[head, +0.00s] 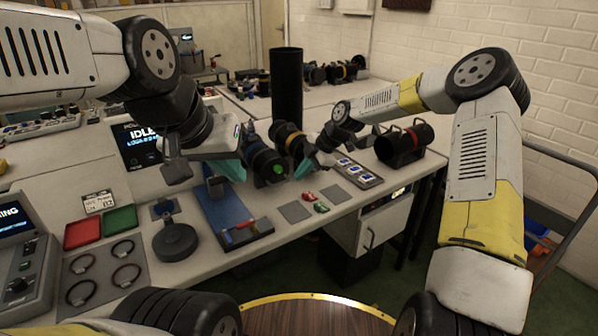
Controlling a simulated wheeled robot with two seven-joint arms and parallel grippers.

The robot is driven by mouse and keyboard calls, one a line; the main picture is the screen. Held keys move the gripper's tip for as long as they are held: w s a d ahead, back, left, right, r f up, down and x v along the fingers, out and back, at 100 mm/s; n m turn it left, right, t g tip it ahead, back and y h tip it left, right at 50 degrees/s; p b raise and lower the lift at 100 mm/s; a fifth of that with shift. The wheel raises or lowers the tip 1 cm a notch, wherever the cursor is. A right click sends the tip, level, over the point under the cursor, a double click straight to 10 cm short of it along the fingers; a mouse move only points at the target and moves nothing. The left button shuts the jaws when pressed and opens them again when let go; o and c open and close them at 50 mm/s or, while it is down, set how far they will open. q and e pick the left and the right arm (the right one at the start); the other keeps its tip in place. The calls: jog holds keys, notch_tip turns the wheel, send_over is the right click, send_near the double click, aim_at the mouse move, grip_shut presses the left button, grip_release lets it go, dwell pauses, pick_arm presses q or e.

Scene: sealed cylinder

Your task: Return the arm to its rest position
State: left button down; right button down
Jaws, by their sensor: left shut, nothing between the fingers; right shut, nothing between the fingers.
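My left arm comes in from the upper left, and its gripper (231,168) is above the worktable with teal fingertips together and nothing held. My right arm reaches in from the right, and its gripper (306,168) is over the table's middle, also closed and empty. Between them lies a dark cylinder (264,163) with a green spot on its near end. Another dark cylinder with a yellow band (288,138) lies just behind it. In the picture the grippers flank the near cylinder; I cannot tell whether either touches it.
A tall black tube (287,80) stands behind. A blue stand (228,207), red tray (83,233), green tray (119,219) and ring mat (139,252) occupy the front left. A cart rail (573,240) stands right.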

jog(key=s+d+r+m+t+h, duration=0.1)
jog(key=s+d+r+m+h, duration=0.2)
jog(key=s+d+r+m, duration=0.5)
jog(key=s+d+r+m+t+h, duration=0.15)
jog(key=s+d+r+m, duration=0.3)
jog(key=s+r, duration=0.6)
jog(key=s+d+r+m+t, duration=0.1)
jog(key=s+d+r+m, duration=0.1)
jog(key=s+m, duration=0.3)
jog(key=s+d+r+m+t, duration=0.1)
jog(key=s+d+m, duration=0.3)
jog(key=s, duration=0.7)
jog(key=shift+d+r+m, duration=0.2)
jog(key=shift+r+m, duration=0.25)
jog(key=shift+m, duration=0.7)
